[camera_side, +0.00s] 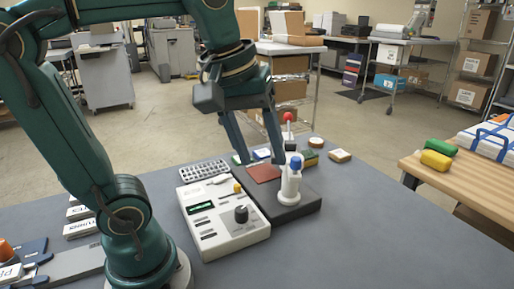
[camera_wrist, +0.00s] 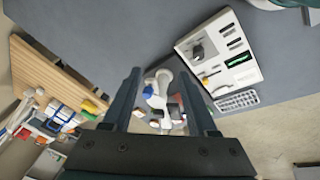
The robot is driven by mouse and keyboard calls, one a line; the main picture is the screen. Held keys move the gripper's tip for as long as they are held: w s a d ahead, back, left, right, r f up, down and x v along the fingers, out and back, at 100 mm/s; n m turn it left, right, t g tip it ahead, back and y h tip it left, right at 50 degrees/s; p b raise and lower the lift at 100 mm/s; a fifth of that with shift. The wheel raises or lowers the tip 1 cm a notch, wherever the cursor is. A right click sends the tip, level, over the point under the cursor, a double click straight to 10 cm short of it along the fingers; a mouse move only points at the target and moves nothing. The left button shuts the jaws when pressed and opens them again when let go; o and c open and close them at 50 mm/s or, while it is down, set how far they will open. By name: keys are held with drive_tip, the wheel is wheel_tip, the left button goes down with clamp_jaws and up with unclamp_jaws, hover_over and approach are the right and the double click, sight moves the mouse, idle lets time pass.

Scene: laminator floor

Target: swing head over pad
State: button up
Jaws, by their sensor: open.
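A small press with a dark base (camera_side: 298,207) stands on the grey table. Its white post (camera_side: 290,186) carries a blue knob (camera_side: 295,163); a red ball (camera_side: 288,117) shows higher up behind it. A reddish-brown pad (camera_side: 264,173) lies at the base's left end. My gripper (camera_side: 261,163) points down with jaws apart, its fingertips close above the pad in the side view; exact height is unclear. In the wrist view, the white post (camera_wrist: 163,78) and blue knob (camera_wrist: 147,90) appear between the open fingers (camera_wrist: 159,73). The head's outline is partly hidden by my right finger.
A white control box (camera_side: 224,222) with a black dial stands left of the press. A keypad (camera_side: 204,171) lies behind it. Small blocks, including a pale one (camera_side: 340,155), lie behind the press. A wooden bench (camera_side: 470,180) is at right. The table's front right is clear.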

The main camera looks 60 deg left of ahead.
drive_tip(key=s+f+m+t, duration=0.1)
drive_tip(key=s+f+m, duration=0.2)
drive_tip(key=m, duration=0.3)
drive_tip(key=shift+s+d+f+t, duration=0.3)
drive_tip(key=shift+s+d+f, duration=0.05)
drive_tip(key=shift+f, duration=0.55)
